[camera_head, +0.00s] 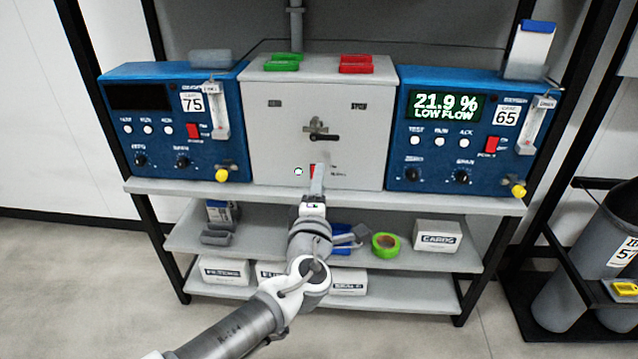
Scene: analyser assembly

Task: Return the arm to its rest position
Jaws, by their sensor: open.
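My arm reaches up from the bottom of the picture, over the front of the shelf unit. My gripper (317,172) is at the lower front of the grey box (275,140) in the middle of the top shelf. One grey finger shows clearly, partly covering a small red part (312,170) on the box; I cannot tell whether it touches the box. The gripper is open and I see nothing held in it. A black-handled lever (323,138) on the box sits just above the fingertips, its handle pointing right.
A dark blue analyser (170,120) stands left of the box. A right blue analyser (455,140) reads 21.9 % LOW FLOW. The lower shelf (400,262) holds tape and cartons. Cylinders (575,275) stand at right; left floor is clear.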

